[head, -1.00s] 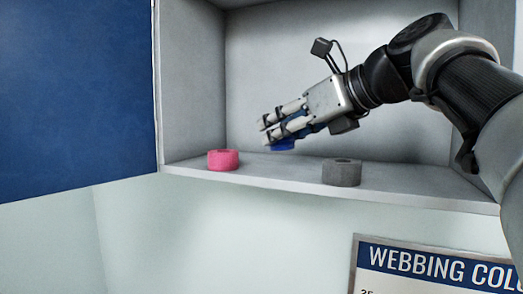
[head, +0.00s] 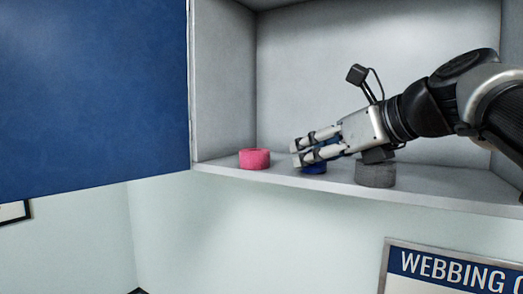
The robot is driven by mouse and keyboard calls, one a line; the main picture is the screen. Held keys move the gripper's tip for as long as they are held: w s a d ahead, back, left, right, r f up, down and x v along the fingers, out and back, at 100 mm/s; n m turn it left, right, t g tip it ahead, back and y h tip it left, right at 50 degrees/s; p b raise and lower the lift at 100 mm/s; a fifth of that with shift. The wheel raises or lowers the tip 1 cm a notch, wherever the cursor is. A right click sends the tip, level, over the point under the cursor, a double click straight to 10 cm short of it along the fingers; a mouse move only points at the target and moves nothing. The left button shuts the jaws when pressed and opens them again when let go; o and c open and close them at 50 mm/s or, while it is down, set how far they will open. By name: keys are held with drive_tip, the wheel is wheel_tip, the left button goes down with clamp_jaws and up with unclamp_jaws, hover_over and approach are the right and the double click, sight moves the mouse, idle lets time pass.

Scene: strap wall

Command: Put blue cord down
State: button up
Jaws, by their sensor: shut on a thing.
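The blue cord (head: 315,168) is a small roll held between the fingers of my gripper (head: 298,153). My gripper is shut on it, low over the shelf (head: 220,170) of an open grey cabinet. The cord is between a pink roll on its left and a grey roll on its right. Its lower edge is at the shelf surface, but I cannot tell whether it touches. The fingers hide much of the cord.
The pink roll (head: 254,158) stands near the shelf's left end. The grey roll (head: 375,173) stands below my wrist, close to it. A blue door panel (head: 90,90) is at the left. A webbing sign (head: 450,270) hangs below the shelf.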

drive_tip(key=shift+f, duration=0.7)
drive_tip(key=o, duration=1.2)
drive_tip(key=shift+f, duration=0.15)
drive_tip(key=shift+c, duration=0.2)
drive_tip(key=shift+r, duration=0.45)
drive_tip(key=v, duration=0.6)
drive_tip(key=r+v, duration=0.1)
drive_tip(key=v, duration=0.5)
drive_tip(key=shift+w, duration=0.2)
drive_tip(key=shift+s+r, duration=0.1)
drive_tip(key=shift+s, duration=0.1)
